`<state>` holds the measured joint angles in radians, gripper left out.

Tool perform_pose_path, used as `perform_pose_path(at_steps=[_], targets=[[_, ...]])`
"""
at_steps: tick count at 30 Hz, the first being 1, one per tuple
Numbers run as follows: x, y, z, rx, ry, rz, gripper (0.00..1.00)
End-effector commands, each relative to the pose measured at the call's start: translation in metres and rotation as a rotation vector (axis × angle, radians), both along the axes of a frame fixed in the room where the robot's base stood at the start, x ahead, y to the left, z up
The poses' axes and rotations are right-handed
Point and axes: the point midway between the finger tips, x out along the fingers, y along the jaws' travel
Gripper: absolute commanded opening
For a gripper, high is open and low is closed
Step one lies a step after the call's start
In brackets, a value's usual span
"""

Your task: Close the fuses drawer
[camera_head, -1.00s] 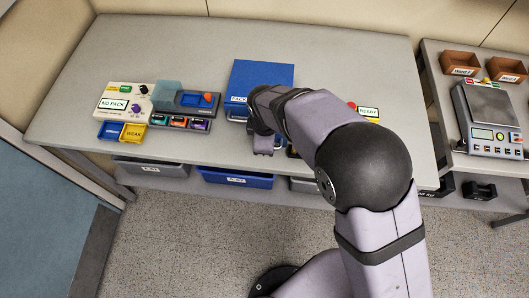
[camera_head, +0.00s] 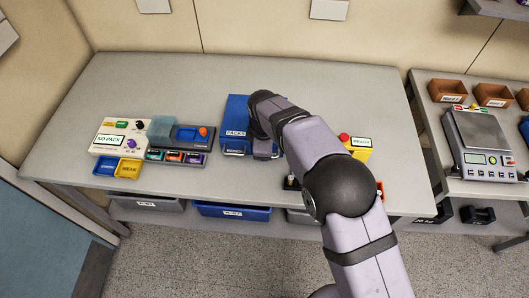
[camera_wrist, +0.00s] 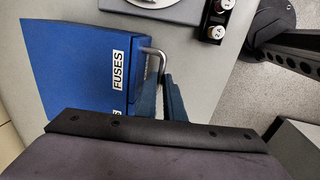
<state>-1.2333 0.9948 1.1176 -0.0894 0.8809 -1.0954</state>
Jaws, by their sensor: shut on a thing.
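In the head view my gripper (camera_head: 265,150) is at the cabinet's right front, and my arm hides part of the cabinet. How far the drawer stands out is unclear.
Left on the bench are a NO PACK pump unit (camera_head: 115,135), blue and yellow trays (camera_head: 119,167) and a row of coloured fuses (camera_head: 175,157). A READY unit (camera_head: 359,146) with a red button stands right of my arm. A scale (camera_head: 480,145) is on the right table.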

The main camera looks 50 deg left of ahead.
Motion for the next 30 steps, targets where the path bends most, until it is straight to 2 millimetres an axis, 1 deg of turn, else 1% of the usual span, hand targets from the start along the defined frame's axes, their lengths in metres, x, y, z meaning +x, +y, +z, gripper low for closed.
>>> perform_pose_path(at_steps=[1, 2, 3, 15, 20, 25, 30], targets=[[0.003, 0.004, 0.003, 0.016, -0.007, 0.001, 0.11], [0.003, 0.005, 0.004, 0.017, -0.008, 0.001, 0.18], [0.003, 0.004, 0.004, 0.017, -0.007, 0.000, 0.27], [0.002, 0.002, 0.002, 0.009, -0.005, 0.000, 0.27], [0.001, 0.001, 0.006, 0.009, -0.005, 0.000, 0.27], [-0.001, 0.000, 0.023, 0.011, -0.005, 0.001, 0.27], [-0.004, -0.003, 0.047, 0.012, -0.006, 0.001, 0.27]])
